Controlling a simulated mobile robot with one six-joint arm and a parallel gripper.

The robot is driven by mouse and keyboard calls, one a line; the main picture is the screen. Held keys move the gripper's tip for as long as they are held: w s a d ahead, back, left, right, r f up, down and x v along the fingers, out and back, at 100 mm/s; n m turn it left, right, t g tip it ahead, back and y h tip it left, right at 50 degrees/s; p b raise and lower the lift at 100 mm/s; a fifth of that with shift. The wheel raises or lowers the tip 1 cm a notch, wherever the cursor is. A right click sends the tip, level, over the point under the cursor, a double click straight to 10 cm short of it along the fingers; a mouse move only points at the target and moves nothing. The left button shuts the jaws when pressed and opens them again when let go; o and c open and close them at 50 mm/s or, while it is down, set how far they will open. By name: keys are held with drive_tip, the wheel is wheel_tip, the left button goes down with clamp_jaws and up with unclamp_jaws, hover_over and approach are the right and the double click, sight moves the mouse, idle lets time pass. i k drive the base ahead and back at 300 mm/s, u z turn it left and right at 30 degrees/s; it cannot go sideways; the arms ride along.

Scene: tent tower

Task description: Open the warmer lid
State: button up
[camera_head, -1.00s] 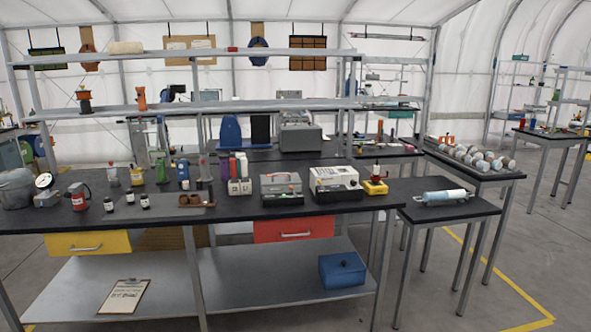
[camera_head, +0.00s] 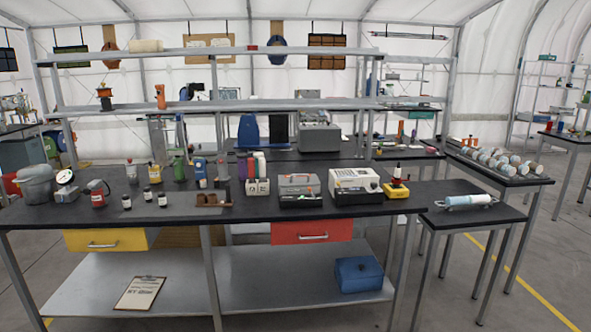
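A grey box with a light lid and a reddish handle (camera_head: 299,190) stands on the black workbench top (camera_head: 225,207), right of the middle. It looks like the warmer, though I cannot be sure. Its lid appears shut. A white boxy device with a dark front panel (camera_head: 356,186) stands close on its right. My gripper is not in view.
A holder with coloured bottles (camera_head: 257,176) stands left of the grey box. A yellow-based tool (camera_head: 396,187) is at the bench's right end. A lower side table (camera_head: 465,212) bears a light blue cylinder. Below are a red drawer (camera_head: 312,231) and a blue box (camera_head: 358,275).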

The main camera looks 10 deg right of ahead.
sight(297, 180)
drive_tip(key=i, duration=0.9)
drive_tip(key=z, duration=0.05)
